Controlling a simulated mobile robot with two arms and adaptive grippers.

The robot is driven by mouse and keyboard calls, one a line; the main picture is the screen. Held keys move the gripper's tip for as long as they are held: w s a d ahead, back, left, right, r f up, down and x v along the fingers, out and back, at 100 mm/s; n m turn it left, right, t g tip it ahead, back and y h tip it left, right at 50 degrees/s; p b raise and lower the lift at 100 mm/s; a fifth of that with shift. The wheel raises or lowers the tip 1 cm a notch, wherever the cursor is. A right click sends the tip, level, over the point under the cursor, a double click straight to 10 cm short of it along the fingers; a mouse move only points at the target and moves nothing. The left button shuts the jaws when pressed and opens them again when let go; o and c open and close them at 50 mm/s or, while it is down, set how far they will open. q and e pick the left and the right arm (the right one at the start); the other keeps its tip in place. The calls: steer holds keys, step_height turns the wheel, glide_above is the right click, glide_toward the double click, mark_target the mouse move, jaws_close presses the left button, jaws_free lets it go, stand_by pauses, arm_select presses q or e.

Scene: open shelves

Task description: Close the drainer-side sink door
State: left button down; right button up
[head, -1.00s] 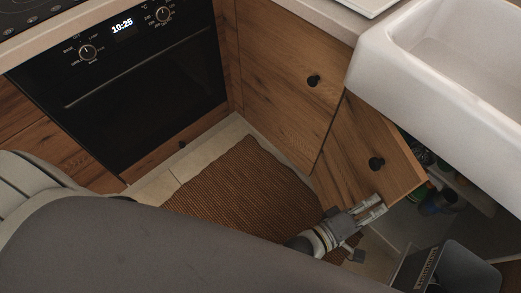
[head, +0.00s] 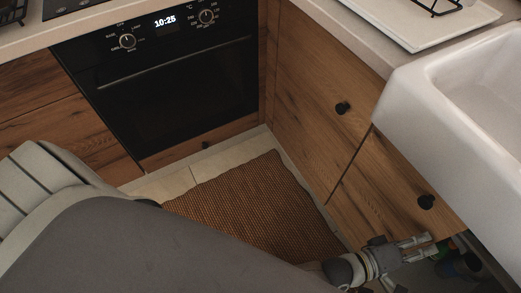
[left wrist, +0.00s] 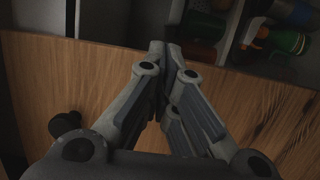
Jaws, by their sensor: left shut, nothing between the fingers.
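The drainer-side sink door (head: 385,185) is wooden with a round black knob (head: 426,202), under the white sink (head: 450,90). It stands partly open; a gap with stored items shows past its free edge at the lower right. My left gripper (head: 430,246) is shut and empty by the door's lower free corner. In the left wrist view the shut fingertips (left wrist: 163,50) reach the door's edge, with the wooden door face (left wrist: 265,110) behind the fingers and the knob at left. I cannot tell if they touch it. My right gripper is not in view.
Several bottles (left wrist: 290,42) stand on a shelf inside the cabinet. A closed wooden cabinet front (head: 310,95) adjoins the door. The black oven (head: 180,90) is at left. A brown woven mat (head: 245,215) lies on the floor between.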

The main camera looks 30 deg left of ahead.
arm_select(q)
steer(key=shift+w+d, duration=0.25)
steer(key=shift+w, duration=0.05)
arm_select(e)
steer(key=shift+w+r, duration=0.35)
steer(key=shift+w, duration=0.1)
arm_select(q)
steer(key=v, duration=1.2)
steer(key=shift+s, duration=0.15)
